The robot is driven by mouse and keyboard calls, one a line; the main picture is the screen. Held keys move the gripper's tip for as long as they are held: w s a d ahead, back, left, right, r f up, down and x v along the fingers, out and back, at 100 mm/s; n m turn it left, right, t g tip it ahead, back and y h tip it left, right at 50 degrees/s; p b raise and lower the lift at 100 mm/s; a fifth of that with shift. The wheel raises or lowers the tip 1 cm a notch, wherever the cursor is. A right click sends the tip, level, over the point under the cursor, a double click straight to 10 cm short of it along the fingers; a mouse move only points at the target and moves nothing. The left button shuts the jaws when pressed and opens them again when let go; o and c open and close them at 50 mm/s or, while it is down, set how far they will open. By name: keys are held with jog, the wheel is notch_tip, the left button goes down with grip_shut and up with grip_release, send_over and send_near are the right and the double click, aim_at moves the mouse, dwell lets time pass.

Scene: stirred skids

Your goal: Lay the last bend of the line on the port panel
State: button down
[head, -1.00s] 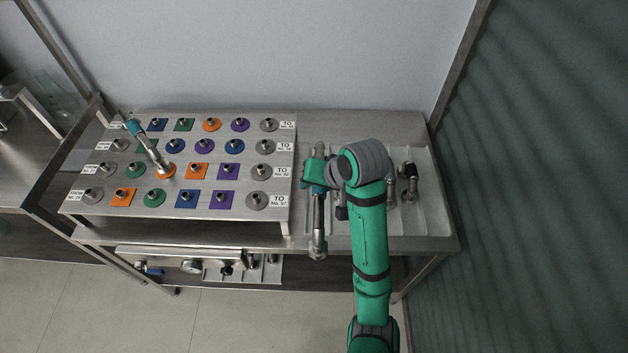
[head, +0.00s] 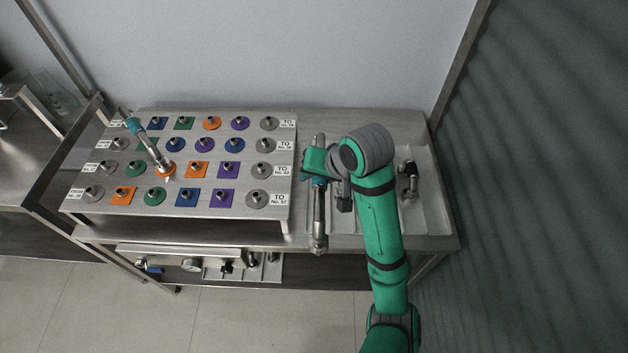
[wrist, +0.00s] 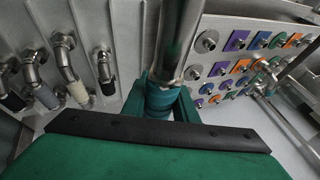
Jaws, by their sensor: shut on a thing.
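My gripper (head: 319,178) is shut on the teal band of a long metal pipe bend (head: 319,222), just right of the port panel. The bend's lower end points toward the front edge of the bench. In the wrist view the held bend (wrist: 181,35) rises from between the jaws (wrist: 162,104). The port panel (head: 265,217) carries rows of ports on orange, green, blue and purple plates, with grey round ports at the row ends. A teal-banded bend (head: 146,146) lies on it, from the upper left to an orange round port (head: 166,171).
The wrist view shows bends with black, cream and grey bands in the tray. A wall stands behind the bench and a dark corrugated wall (head: 540,180) at right. A shelf below holds fittings.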

jog(key=shift+r, duration=2.35)
